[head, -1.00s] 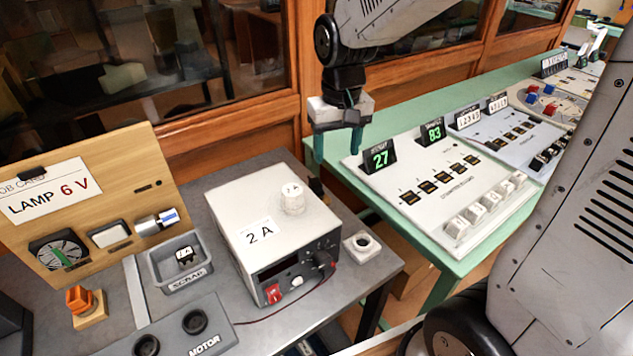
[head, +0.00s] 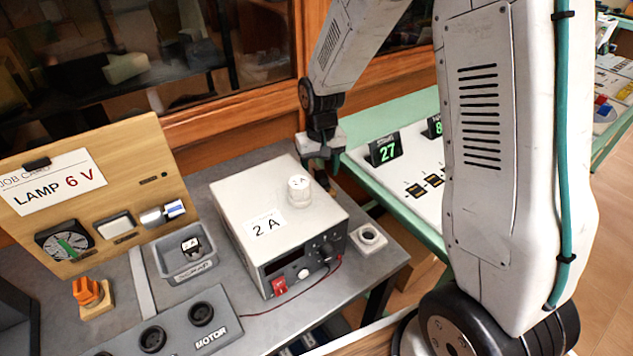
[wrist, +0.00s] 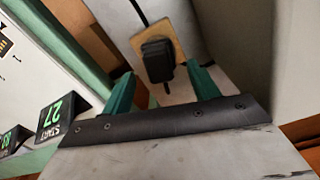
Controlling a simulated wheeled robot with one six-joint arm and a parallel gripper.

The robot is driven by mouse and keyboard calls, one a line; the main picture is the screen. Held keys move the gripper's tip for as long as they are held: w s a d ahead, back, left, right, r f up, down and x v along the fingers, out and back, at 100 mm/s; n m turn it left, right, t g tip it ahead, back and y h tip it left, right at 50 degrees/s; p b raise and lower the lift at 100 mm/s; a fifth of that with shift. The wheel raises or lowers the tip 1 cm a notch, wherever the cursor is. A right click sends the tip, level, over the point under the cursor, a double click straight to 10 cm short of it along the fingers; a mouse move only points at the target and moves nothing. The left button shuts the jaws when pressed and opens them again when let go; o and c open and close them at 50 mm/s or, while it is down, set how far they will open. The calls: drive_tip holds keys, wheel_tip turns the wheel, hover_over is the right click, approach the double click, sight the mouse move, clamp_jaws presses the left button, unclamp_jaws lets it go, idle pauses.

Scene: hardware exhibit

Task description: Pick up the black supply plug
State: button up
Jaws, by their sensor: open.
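The black supply plug (wrist: 157,60) shows in the wrist view, on a small wooden plate (wrist: 180,42) with a black cable running up from it. My gripper (wrist: 159,76) is open; its two green fingers point toward the plug, one to each side of it in the picture. I cannot tell how far the fingertips are from it. In the head view my gripper (head: 321,161) is behind the white power supply (head: 250,190) marked 2 A, at its far right corner. The plug is not clearly visible there.
The power supply carries a white 2 A weight-like piece (head: 299,190). The green bench (head: 400,110) with the 27 display (head: 384,150) stands close on the right. A scrap tray (head: 170,265) and a lamp board (head: 130,160) are at left.

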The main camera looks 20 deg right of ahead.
sight(320, 170)
drive_tip(key=shift+f, duration=0.55)
drive_tip(key=shift+a, duration=0.1)
drive_tip(key=c, duration=1.1)
drive_tip(key=shift+r, duration=0.15)
wheel_tip(320, 170, up, 10)
drive_tip(key=shift+f, duration=0.1)
